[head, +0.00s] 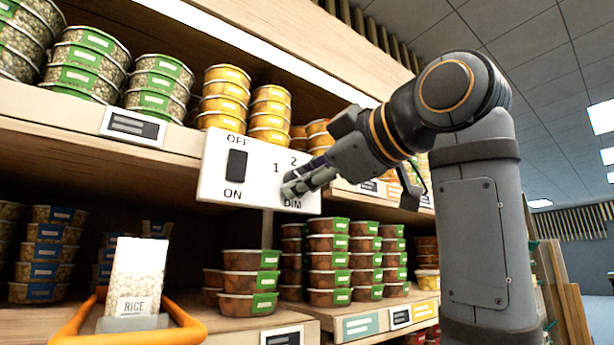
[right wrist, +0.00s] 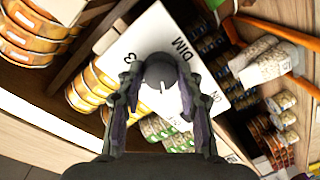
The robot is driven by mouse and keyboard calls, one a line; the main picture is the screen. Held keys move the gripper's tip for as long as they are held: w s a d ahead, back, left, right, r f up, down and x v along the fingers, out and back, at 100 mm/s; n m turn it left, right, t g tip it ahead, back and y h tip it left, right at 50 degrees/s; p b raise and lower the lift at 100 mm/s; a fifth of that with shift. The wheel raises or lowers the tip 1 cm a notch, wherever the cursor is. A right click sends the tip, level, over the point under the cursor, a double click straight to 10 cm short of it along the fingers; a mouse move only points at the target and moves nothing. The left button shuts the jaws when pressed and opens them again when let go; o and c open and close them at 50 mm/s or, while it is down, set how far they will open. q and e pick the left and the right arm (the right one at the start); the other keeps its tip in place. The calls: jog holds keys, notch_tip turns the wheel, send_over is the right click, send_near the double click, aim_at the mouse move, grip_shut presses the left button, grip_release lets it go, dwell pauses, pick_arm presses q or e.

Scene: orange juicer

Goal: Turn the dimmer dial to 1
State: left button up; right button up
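The white switch panel (head: 215,196) is fixed to the shelf front. It bears a dark OFF/ON rocker (head: 236,165) on its left and a dial marked 1, 2 and DIM on its right. In the head view my right gripper (head: 290,186) covers the dial. In the right wrist view the round grey dial (right wrist: 160,70) sits between the fingertips of my right gripper (right wrist: 160,80), which appear closed on its sides. A short white mark shows on the dial's lower side there. The panel's 3 and DIM show beside it; the 1 cannot be made out there. My left gripper is out of view.
A rice pack (head: 135,275) stands at an orange-handled holder (head: 68,328) at lower left. Price tags (head: 131,127) line the shelf edge.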

jog(key=o, duration=0.5)
jog(key=v, duration=1.2)
jog(key=shift+s+r, duration=0.1)
